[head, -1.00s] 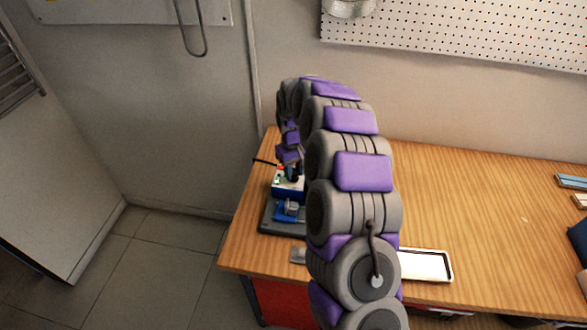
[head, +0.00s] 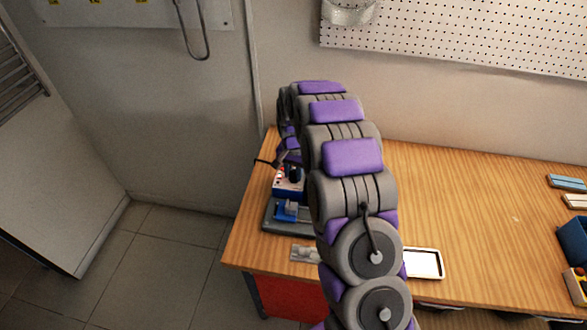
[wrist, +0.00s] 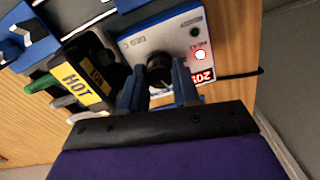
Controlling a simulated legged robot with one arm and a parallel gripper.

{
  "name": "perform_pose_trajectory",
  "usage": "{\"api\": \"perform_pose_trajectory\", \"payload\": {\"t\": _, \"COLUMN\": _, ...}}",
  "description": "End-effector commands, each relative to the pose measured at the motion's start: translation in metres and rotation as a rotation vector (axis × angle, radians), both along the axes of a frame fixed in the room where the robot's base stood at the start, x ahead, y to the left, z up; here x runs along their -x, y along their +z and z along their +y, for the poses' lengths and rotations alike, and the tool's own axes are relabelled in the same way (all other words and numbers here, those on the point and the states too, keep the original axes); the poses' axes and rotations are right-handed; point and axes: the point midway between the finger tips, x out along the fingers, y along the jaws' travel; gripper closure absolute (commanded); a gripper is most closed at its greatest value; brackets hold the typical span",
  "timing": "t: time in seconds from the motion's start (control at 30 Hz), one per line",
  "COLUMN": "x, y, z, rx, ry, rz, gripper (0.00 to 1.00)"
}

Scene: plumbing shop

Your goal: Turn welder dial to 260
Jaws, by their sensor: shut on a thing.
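The welder is a blue box with a white front panel (wrist: 150,45), seen close up in the wrist view. It carries a round black dial (wrist: 158,72), a lit red lamp and a red display (wrist: 198,76) whose first digits look like 20; the last digit is unclear. My gripper (wrist: 159,82) is shut on the dial, one finger on each side. The fingers hide much of the dial, and I cannot read its pointer. In the head view the welder (head: 288,187) stands near the bench's left end, partly behind my arm.
A black holder with a yellow HOT label (wrist: 78,85) is close to my fingers in the wrist view. A black cable (wrist: 240,73) leaves the panel's side. In the head view, a white tray (head: 426,276) lies on the wooden bench (head: 470,220), with clear room to the right.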

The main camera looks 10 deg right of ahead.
Motion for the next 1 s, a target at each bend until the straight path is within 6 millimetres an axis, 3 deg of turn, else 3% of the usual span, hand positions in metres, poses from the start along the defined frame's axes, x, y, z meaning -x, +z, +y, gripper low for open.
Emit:
{"api": "perform_pose_trajectory", "payload": {"t": 0.5, "x": -0.0025, "y": 0.0029, "z": -0.0004, "rx": 0.0, "ry": -0.345, "rz": -0.009, "gripper": 0.99}}
{"api": "perform_pose_trajectory", "payload": {"t": 1.0, "x": -0.003, "y": 0.0025, "z": 0.0004, "rx": -0.002, "ry": -0.414, "rz": -0.01, "gripper": 0.99}}
